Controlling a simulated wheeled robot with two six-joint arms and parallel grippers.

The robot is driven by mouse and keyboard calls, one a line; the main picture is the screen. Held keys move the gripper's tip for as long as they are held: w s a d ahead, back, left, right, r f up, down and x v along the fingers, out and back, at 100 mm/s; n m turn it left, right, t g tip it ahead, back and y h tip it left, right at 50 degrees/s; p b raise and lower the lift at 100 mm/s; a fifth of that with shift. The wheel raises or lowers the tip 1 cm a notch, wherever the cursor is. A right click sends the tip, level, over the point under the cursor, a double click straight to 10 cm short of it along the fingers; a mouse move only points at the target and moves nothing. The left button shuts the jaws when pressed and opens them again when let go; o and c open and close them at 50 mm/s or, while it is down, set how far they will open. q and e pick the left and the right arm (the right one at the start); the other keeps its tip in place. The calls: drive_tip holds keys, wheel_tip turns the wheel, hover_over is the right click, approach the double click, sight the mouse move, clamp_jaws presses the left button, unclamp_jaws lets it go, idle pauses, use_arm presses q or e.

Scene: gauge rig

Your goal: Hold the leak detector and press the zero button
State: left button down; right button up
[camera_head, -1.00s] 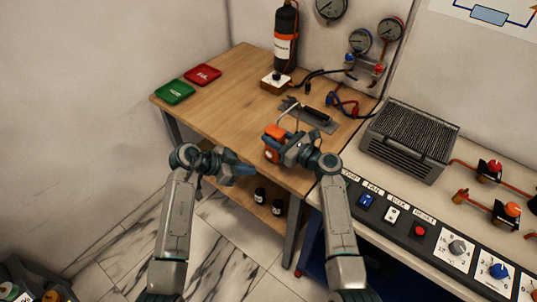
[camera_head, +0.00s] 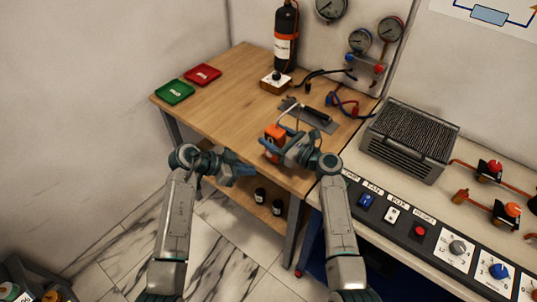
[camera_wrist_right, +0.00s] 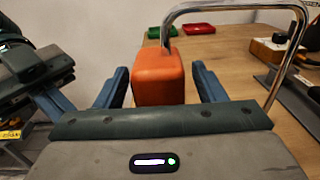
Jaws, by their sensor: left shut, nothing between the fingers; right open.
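The leak detector (camera_head: 274,132) is an orange block at the front edge of the wooden table, with a bent metal tube beside it. In the right wrist view the orange body (camera_wrist_right: 158,78) stands between the blue fingers of my right gripper (camera_head: 281,141), which are open with a narrow gap showing at the right finger. The bent tube (camera_wrist_right: 293,50) arches over to the right. My left gripper (camera_head: 250,171) is shut and empty, left of and lower than the detector in the head view. No zero button can be made out.
A green tray (camera_head: 174,92) and a red tray (camera_head: 203,74) lie at the table's far left. A black bottle (camera_head: 285,40) stands at the back by a gauge panel (camera_head: 365,68). A switch panel (camera_head: 440,245) is at right.

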drive_tip(key=v, duration=1.2)
drive_tip(key=shift+a, duration=0.15)
